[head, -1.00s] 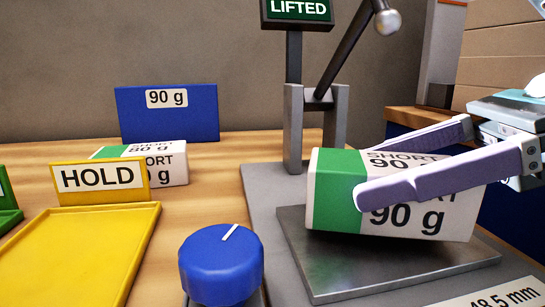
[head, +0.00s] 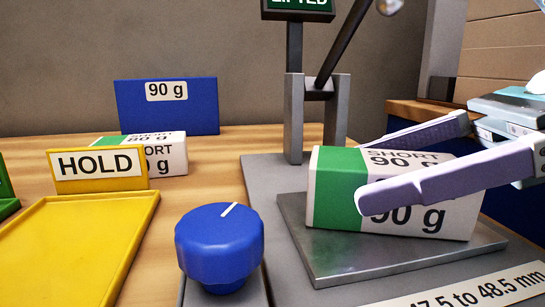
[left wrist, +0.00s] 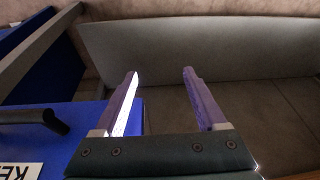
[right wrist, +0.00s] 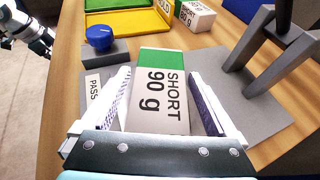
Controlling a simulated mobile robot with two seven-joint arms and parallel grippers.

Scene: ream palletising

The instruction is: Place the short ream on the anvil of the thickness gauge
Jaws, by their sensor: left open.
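The short ream (head: 335,190), white with a green end and marked SHORT 90 g, lies flat on the anvil (head: 335,262), a grey metal plate of the thickness gauge (head: 293,120). It also shows in the right wrist view (right wrist: 158,95). My right gripper (head: 375,172) has one finger on each side of the ream; the near finger hides part of its front face. In the right wrist view narrow gaps show between fingers and ream, so the right gripper (right wrist: 161,72) looks open around it. My left gripper (left wrist: 160,75) is open and empty, away from the gauge.
The gauge's lever (head: 345,45) is raised above the ream. A blue knob (head: 220,245) stands left of the anvil. A yellow HOLD tray (head: 75,245), another short ream (head: 172,155) and a blue 90 g panel (head: 170,115) are further left.

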